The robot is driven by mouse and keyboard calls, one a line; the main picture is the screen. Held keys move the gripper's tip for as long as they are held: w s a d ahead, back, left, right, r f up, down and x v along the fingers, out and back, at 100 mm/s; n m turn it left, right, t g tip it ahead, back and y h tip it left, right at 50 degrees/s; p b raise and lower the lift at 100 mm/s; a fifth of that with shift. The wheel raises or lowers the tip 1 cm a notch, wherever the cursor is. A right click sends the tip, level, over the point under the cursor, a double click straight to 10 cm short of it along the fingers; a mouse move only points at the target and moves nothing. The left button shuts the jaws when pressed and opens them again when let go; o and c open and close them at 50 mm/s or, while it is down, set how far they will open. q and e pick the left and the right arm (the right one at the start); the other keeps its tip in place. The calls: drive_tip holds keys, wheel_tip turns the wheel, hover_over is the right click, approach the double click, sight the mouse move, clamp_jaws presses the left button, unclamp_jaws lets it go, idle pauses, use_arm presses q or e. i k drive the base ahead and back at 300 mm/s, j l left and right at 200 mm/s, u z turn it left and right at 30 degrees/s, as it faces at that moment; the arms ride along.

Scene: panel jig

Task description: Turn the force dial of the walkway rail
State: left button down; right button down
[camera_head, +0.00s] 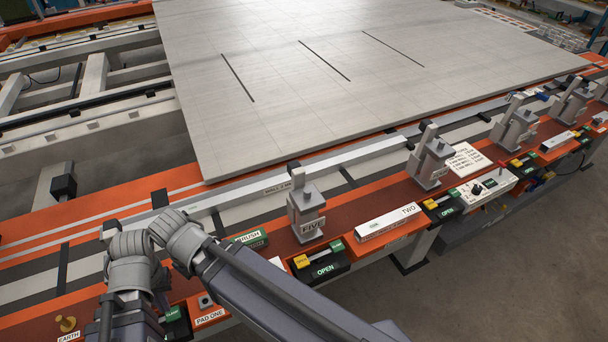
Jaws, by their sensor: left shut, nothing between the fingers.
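A white control box (484,187) with a black dial (477,189) on its top sits on the orange and brown walkway rail (385,202), right of centre. I cannot read the dial's setting or its markings. My left arm (180,240) bends in the lower left, far from the dial. My right gripper is not in view.
Grey clamps, one marked FIVE (306,215), stand along the rail. A white box marked TWO (389,222), a green BRUSH box (252,238) and an OPEN switch unit (320,263) lie between. A large grey panel (300,80) fills the back. Bare floor is at lower right.

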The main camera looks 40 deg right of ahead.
sight(477, 189)
drive_tip(key=z, duration=2.65)
